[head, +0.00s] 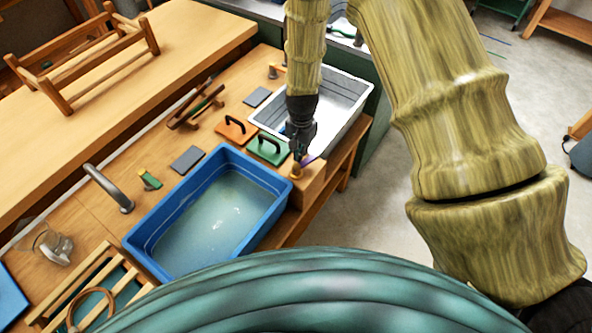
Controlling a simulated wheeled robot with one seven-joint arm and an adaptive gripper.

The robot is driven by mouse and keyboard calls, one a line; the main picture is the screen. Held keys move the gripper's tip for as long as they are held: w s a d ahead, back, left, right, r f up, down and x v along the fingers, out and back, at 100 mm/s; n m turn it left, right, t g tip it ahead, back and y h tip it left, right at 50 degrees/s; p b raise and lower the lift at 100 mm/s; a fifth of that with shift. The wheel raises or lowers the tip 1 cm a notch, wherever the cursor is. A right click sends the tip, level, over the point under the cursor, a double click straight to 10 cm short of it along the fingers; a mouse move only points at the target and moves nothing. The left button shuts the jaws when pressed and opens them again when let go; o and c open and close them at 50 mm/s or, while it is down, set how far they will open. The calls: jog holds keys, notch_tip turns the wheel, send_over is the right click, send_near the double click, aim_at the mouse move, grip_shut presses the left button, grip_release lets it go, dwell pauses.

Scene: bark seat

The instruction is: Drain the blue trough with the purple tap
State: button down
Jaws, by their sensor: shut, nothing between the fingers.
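The blue trough (143,238) stands on the wooden bench in the head view, with cloudy, pale greenish water in it. The purple tap (308,161) shows as a small purple strip beside a wooden block at the trough's right end. My gripper (299,156) points down at the tap, its fingers shut with nothing between them. It is at or very near the tap; I cannot tell whether they touch. The gripper hides part of the tap, so the handle's angle is unclear.
A white-grey trough (352,88) stands behind my gripper. A green float (268,150) and an orange float (235,130) with black handles lie between the troughs. A curved metal spout (108,188) rises left of the blue trough. A slatted wooden rack (75,287) is at lower left.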

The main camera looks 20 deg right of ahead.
jog(key=shift+s+d, duration=0.4)
jog(key=shift+s, duration=0.4)
jog(key=shift+r+p, duration=1.55)
jog(key=shift+r, duration=0.5)
jog(key=s+a+p, duration=0.1)
jog(key=s, duration=0.7)
jog(key=shift+s+a, duration=0.2)
jog(key=shift+a, duration=0.1)
jog(key=shift+f, duration=0.2)
jog(key=shift+f+b, duration=1)
jog(key=shift+f, duration=0.9)
dwell(1.9)
